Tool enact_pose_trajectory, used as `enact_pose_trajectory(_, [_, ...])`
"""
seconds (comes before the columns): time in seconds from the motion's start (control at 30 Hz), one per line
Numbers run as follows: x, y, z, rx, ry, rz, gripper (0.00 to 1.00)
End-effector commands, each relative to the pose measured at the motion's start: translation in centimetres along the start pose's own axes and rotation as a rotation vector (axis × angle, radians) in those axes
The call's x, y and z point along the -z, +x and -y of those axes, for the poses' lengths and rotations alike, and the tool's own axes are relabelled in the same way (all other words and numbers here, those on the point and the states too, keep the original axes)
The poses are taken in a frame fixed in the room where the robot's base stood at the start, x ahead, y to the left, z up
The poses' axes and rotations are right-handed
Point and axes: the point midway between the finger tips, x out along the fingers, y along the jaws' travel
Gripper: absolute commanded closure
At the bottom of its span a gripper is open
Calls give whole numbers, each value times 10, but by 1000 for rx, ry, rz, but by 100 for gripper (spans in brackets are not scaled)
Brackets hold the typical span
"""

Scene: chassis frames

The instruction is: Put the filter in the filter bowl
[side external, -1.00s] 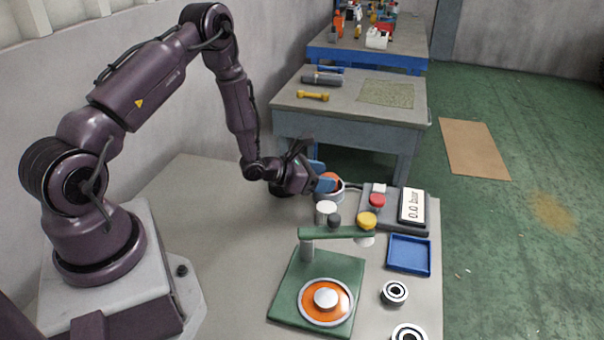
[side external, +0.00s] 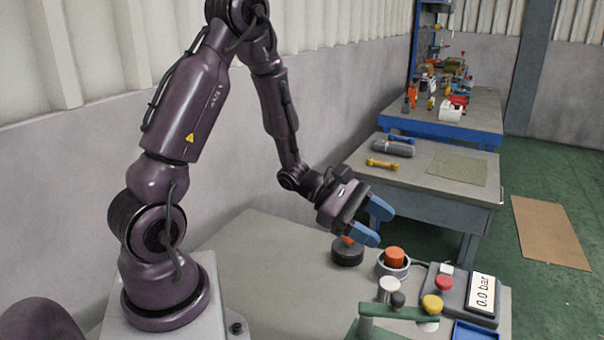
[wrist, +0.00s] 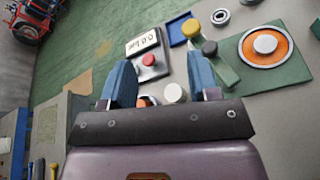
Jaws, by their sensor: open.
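An orange ribbed cylinder (side external: 395,253), which looks like the filter, stands upright in a round grey cup (side external: 393,270), which looks like the filter bowl. Its top stays above the rim. My gripper (side external: 373,222) is open and empty, with blue fingers above and to the left of the cup in the side view. A bit of orange and pale rim (wrist: 147,101) is partly hidden by the gripper body there.
A black round part (side external: 347,254) with orange on top stands left of the cup. A white cylinder (side external: 388,287), a dark knob, a green fixture (side external: 395,312), a gauge box (side external: 482,292) with red and yellow buttons nearby, and a blue tray (side external: 475,331) crowd the front right. Bench left is clear.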

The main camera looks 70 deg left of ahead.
Motion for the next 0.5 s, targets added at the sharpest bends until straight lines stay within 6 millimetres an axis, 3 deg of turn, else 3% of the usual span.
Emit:
enact_pose_trajectory(0.03, [-31, 0, 13, 110, 148, 10, 45])
enact_pose_trajectory(0.2, [-91, -17, 66, 453, 623, -17, 45])
enact_pose_trajectory(0.33, [-114, -44, 95, 664, 1009, -91, 45])
enact_pose_trajectory(0.5, [-130, -86, 106, 852, 1516, -255, 45])
